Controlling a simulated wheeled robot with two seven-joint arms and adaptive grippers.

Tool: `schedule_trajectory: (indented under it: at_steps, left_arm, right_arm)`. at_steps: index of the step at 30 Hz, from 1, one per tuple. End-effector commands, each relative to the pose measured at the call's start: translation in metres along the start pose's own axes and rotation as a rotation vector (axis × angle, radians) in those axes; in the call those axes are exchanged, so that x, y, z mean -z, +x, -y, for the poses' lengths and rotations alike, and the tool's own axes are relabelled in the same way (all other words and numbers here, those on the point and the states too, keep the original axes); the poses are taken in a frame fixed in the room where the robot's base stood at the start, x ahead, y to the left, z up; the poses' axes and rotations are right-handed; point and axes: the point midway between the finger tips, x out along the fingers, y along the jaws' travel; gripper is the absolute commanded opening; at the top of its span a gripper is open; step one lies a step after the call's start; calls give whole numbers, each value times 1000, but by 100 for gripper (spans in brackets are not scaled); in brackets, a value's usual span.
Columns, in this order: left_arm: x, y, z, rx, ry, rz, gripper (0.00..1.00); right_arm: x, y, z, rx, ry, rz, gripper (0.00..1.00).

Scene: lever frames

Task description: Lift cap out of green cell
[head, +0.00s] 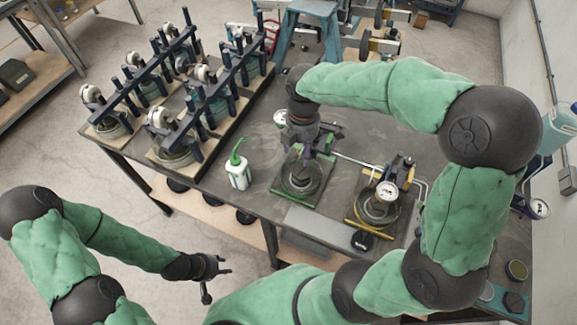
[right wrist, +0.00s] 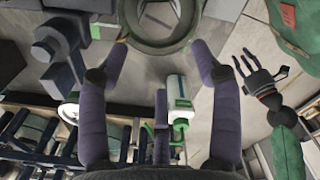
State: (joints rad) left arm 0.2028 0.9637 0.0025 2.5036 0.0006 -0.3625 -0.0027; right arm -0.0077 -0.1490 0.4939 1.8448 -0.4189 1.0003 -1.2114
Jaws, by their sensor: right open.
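The green cell (head: 296,190) stands on the workbench in the head view, with a clear round vessel on a green-edged base. My right gripper (head: 308,152) is above it, pointing down, and covers its upper part. In the right wrist view the right gripper (right wrist: 158,50) is open, its fingers wide apart, with nothing between the tips. A grey round rim (right wrist: 165,42) shows at the top, just beyond the fingertips; I cannot tell whether it belongs to the cap or the vessel. My left gripper (head: 215,270) is open and empty, off the bench's front edge.
A yellow-edged cell (head: 375,212) with a dial gauge (head: 387,191) stands right of the green one. A white bottle with green spout (head: 238,174) stands to the left. Racks with dark posts (head: 205,95) fill the bench's left end. Bare bench lies between bottle and racks.

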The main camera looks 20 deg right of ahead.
Motion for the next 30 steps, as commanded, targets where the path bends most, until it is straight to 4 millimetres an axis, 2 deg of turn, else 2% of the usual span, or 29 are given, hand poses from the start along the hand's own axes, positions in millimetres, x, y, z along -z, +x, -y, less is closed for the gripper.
schedule_trajectory:
  at_steps: [9, 20, 30]
  left_arm:
    - [0, 10, 3, 0, 0, 0, 38]
    - [1, 14, 5, 0, 0, 0, 38]
    - [1, 26, 9, 0, 0, 0, 38]
  right_arm:
    - [0, 41, 1, 3, -5, 1, 65]
    - [-1, 64, 2, 2, -3, 0, 65]
    - [-2, 107, 4, 2, -3, 0, 65]
